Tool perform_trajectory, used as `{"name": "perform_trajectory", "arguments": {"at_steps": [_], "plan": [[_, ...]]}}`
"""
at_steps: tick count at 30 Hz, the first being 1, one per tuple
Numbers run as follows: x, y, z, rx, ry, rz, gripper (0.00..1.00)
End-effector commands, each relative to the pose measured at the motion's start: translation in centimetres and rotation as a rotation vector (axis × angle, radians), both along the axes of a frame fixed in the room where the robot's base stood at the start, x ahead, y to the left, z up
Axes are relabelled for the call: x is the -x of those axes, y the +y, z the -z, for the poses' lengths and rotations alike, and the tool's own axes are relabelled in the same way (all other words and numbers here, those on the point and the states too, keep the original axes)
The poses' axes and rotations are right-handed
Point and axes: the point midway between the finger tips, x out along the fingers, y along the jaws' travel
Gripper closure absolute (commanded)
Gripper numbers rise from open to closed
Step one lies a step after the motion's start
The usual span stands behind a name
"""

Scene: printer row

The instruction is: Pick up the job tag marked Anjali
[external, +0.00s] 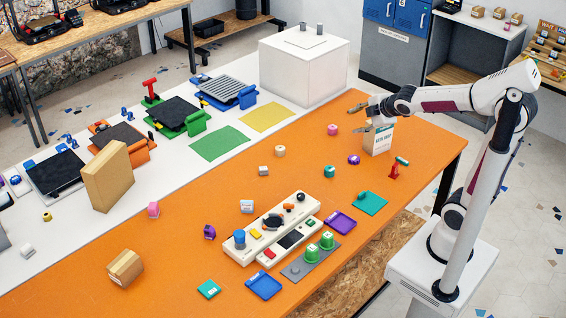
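My gripper (355,117) is at the far right part of the orange table, with its two fingers apart and nothing seen between them. No name Anjali can be read in this view, so I cannot tell which small piece is that tag.
A white control panel (257,235) with buttons and a grey plate with green knobs (310,258) stand mid-table. Blue (264,286) and purple (340,222) trays lie nearby. Cardboard boxes (108,181) stand left.

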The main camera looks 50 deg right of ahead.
Motion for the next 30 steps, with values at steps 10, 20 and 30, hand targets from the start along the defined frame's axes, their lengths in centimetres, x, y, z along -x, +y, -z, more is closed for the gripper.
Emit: {"name": "perform_trajectory", "arguments": {"at_steps": [10, 20, 30], "plan": [[-8.2, 1.7, 1.0, 0.313, -0.054, -0.349, 0.61], [-14.7, 4.8, 3.4, 0.599, -0.126, -0.69, 0.61], [-19.6, 9.1, 7.5, 0.871, -0.235, -1.039, 0.61]]}}
